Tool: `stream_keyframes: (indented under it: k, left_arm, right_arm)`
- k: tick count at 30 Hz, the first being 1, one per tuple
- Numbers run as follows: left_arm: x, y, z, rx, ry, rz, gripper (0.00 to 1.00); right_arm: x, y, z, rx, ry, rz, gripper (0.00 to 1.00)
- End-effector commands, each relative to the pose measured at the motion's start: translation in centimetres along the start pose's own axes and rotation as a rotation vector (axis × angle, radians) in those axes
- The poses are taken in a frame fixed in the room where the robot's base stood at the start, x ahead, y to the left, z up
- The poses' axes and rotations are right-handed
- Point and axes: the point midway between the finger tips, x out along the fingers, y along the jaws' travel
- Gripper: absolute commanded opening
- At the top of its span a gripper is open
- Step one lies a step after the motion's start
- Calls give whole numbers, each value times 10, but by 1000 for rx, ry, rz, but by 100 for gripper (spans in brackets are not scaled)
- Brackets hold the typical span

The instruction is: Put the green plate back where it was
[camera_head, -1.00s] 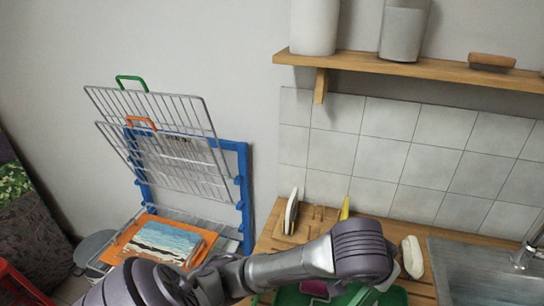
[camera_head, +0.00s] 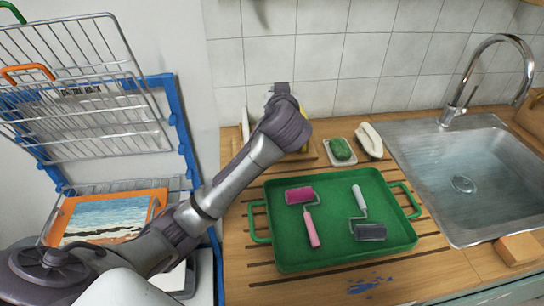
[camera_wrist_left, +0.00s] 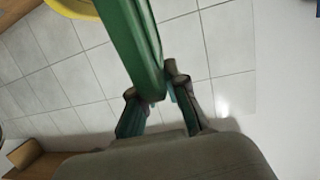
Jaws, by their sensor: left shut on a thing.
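The green plate (camera_wrist_left: 140,45) shows edge-on in the left wrist view, between the fingers of my left gripper (camera_wrist_left: 153,92), which is shut on it. In the head view my left forearm reaches to the back of the wooden counter (camera_head: 240,205), near the tiled wall. My wrist there hides the fingers and the green plate. Part of a yellow plate (camera_wrist_left: 75,6) shows at the top of the left wrist view, beside the green one. A white upright edge (camera_head: 245,126) stands just left of my wrist in the head view. My right gripper is not in view.
A green tray (camera_head: 290,257) with a pink roller (camera_head: 301,196) and a grey roller (camera_head: 369,231) lies in front of my wrist. A green sponge (camera_head: 341,149) sits right of it, then the sink (camera_head: 462,218). A blue-framed wire rack (camera_head: 183,130) stands left.

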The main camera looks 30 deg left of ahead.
Motion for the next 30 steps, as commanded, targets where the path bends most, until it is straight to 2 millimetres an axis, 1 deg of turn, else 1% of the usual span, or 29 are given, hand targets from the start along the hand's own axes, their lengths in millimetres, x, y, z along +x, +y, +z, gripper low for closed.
stream_keyframes:
  k: [1,3,8,10,15,23,27,30]
  left_arm:
    - [12,-2,2,-8,58,-30,0]
    - [22,-5,-7,-15,129,-65,0]
    - [32,-8,-19,-16,224,-111,0]
    - [35,-9,-17,-13,240,-121,0]
    - [42,-10,8,-9,246,-126,0]
    - [49,-9,36,-10,246,-125,0]
    - [54,-10,59,-10,245,-126,0]
    - [57,-9,70,-12,246,-125,0]
  right_arm:
    - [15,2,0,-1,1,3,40]
    - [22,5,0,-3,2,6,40]
    - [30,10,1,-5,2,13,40]
    - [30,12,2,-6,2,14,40]
    - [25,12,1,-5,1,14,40]
    - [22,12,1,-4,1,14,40]
    - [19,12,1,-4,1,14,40]
    - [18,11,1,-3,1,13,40]
